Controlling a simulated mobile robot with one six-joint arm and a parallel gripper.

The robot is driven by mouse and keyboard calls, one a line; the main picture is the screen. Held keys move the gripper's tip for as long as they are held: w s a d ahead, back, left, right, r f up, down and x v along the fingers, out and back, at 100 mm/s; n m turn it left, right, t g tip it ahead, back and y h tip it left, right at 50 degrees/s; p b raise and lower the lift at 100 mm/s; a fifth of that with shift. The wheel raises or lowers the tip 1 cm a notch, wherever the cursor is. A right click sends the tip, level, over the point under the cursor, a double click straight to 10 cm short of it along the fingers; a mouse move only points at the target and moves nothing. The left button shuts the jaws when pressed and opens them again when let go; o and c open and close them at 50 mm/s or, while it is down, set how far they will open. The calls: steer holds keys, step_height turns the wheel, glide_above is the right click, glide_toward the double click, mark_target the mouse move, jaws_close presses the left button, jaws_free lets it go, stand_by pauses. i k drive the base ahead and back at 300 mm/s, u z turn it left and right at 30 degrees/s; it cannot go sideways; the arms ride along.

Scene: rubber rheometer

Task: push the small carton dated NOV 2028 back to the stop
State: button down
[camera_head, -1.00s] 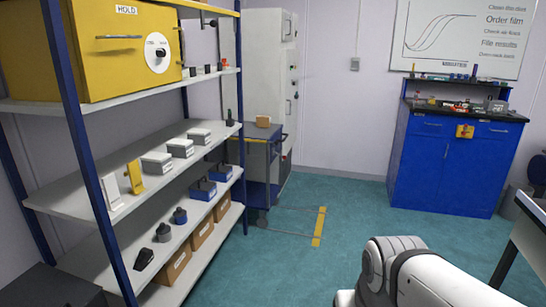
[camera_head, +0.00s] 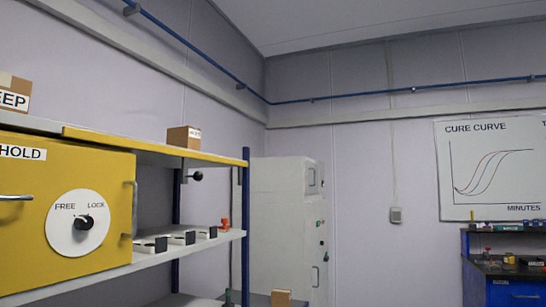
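A small brown carton (camera_head: 184,138) sits near the right end of the yellow-edged top shelf. It has a small white label that is too small to read, so I cannot tell whether it is the NOV 2028 carton. Another brown carton (camera_head: 14,83) at the left edge of the picture is cut off; its label ends in "EEP". A third brown carton (camera_head: 281,297) shows at the bottom edge, with no readable date. I cannot make out a stop. My gripper is not in view.
A yellow cabinet (camera_head: 60,215) marked HOLD has a FREE/LOCK dial (camera_head: 83,223). Small black-and-white blocks and a red item (camera_head: 224,225) stand on the shelf below the top one. A blue post (camera_head: 245,220) bounds the rack's right end. A tall pale cabinet (camera_head: 280,220) stands behind.

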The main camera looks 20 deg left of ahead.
mark_target(189, 138)
steer(key=u, duration=0.5)
steer(key=i, duration=1.3)
steer(key=u, duration=1.2)
steer(key=i, duration=0.6)
steer(key=u, duration=0.3)
steer(key=k, duration=0.85)
steer(key=u, duration=0.2)
steer(key=i, duration=0.8)
steer(key=z, duration=0.05)
